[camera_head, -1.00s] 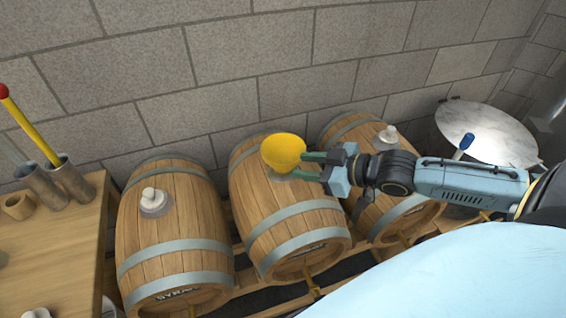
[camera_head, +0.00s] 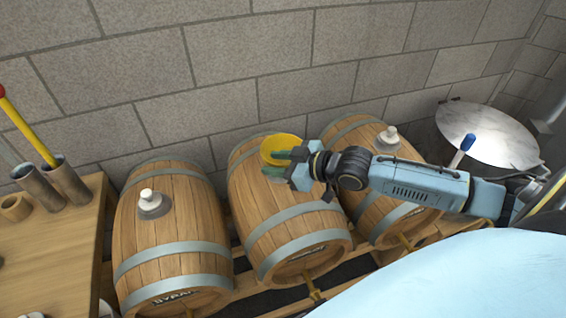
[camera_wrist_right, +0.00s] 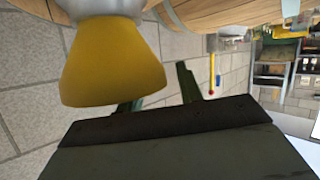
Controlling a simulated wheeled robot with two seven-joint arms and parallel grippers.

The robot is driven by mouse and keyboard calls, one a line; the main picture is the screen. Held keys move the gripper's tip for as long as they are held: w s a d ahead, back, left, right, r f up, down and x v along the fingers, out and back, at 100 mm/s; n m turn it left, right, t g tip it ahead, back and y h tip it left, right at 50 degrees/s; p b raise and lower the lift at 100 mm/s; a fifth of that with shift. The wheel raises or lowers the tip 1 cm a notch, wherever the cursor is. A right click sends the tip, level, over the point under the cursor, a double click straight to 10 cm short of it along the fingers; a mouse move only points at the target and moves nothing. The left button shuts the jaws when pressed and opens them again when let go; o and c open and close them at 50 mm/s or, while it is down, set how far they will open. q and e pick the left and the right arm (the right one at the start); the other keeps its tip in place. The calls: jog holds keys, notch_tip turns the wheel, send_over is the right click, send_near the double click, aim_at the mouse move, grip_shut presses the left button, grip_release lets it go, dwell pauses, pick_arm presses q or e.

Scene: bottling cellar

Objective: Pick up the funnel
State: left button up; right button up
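The yellow funnel (camera_head: 280,143) stands on top of the middle barrel (camera_head: 285,215), its wide mouth up. It also shows large in the right wrist view (camera_wrist_right: 112,62), at the upper left. My right gripper (camera_head: 278,163) is at the funnel, and its green fingers overlap the funnel's near side in the head view. In the wrist view the two fingertips (camera_wrist_right: 156,92) are spread apart. The funnel covers part of the left finger there, and I see no clear grip on it. My left gripper is not in view.
Barrels with white bungs stand on either side, the left one (camera_head: 170,240) and the right one (camera_head: 375,155). A wooden table (camera_head: 60,245) with metal tubes is at the left. A block wall (camera_head: 240,70) rises close behind. A round metal lid (camera_head: 488,135) is at the right.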

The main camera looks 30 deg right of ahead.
jog(key=shift+w+a+f, duration=0.1)
jog(key=shift+w+a, duration=0.1)
jog(key=shift+w, duration=0.1)
grip_shut()
